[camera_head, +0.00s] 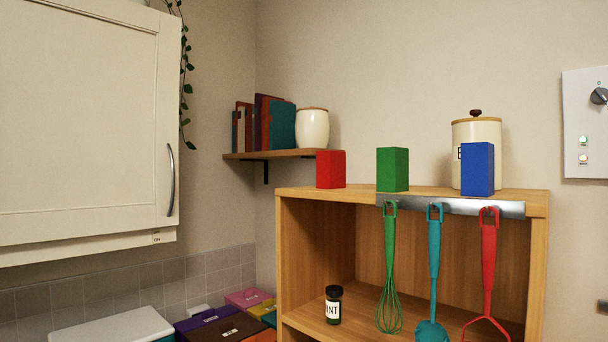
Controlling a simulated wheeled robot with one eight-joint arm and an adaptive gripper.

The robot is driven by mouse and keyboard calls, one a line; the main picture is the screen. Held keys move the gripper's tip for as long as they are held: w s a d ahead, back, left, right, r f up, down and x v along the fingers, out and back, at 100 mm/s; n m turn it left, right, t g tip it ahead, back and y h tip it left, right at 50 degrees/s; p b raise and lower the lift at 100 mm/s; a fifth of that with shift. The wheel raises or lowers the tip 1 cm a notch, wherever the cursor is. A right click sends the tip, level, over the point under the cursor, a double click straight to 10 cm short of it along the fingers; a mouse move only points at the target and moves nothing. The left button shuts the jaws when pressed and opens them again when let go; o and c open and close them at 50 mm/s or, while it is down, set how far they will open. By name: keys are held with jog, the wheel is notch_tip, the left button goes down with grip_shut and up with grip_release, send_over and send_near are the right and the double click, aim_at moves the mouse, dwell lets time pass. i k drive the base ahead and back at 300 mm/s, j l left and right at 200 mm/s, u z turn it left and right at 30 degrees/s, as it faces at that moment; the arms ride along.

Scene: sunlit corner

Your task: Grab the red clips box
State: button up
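A small red box (330,169) stands upright on the top of the wooden shelf unit (290,193), near its left front corner. It is the only red box up there, and no label can be read on it. A taller green box (392,169) and a blue box (477,169) stand to its right on the same top, with gaps between them. Nothing covers the red box from this side. My gripper is not in the head view.
A metal rail (450,206) with hanging green, teal and red utensils runs along the unit's front edge. A cream canister (483,137) stands behind the blue box. A small wall shelf (270,154) holds books and a white jar. A cabinet (80,120) fills the left.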

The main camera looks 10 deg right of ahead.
aim_at(331, 165)
jog(key=i+j+z, duration=0.4)
jog(key=j, duration=0.25)
jog(key=j+z, duration=0.45)
jog(key=j, duration=0.25)
jog(key=i, duration=0.05)
